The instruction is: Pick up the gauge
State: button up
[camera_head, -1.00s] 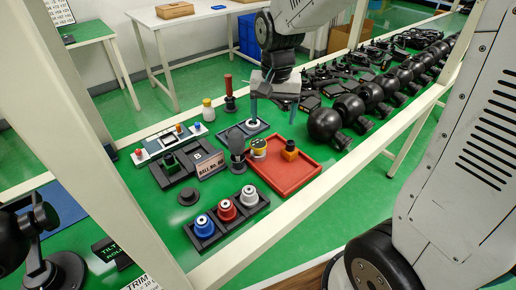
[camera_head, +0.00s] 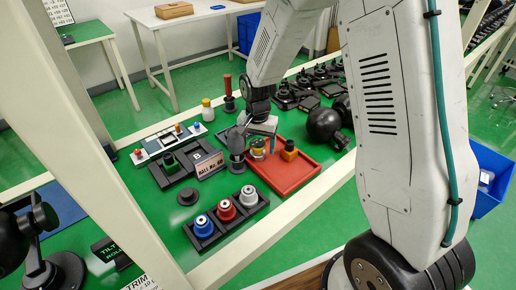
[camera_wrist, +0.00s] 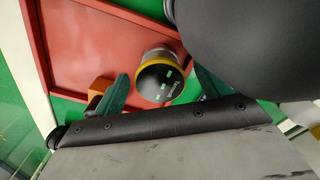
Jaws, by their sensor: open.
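The gauge (camera_wrist: 160,82), a small round piece with a dark face, green marks and a yellow rim, stands on the red tray (camera_wrist: 90,40) in the wrist view. In the head view the gauge (camera_head: 258,152) is partly hidden by my gripper (camera_head: 260,140) near the tray's (camera_head: 298,178) back left corner. In the wrist view the two green fingers of my gripper (camera_wrist: 162,92) are open, one on each side of the gauge. I cannot tell whether they touch it.
An orange block (camera_head: 289,150) with a dark top stands in the tray, right of the gauge. A dark rounded paddle (camera_head: 236,142) stands close left. The rack of blue, red and white knobs (camera_head: 203,234) is in front. Black ball-shaped pieces (camera_head: 323,120) stand behind right.

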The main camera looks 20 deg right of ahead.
jog(key=shift+f, duration=0.5)
jog(key=c, duration=1.1)
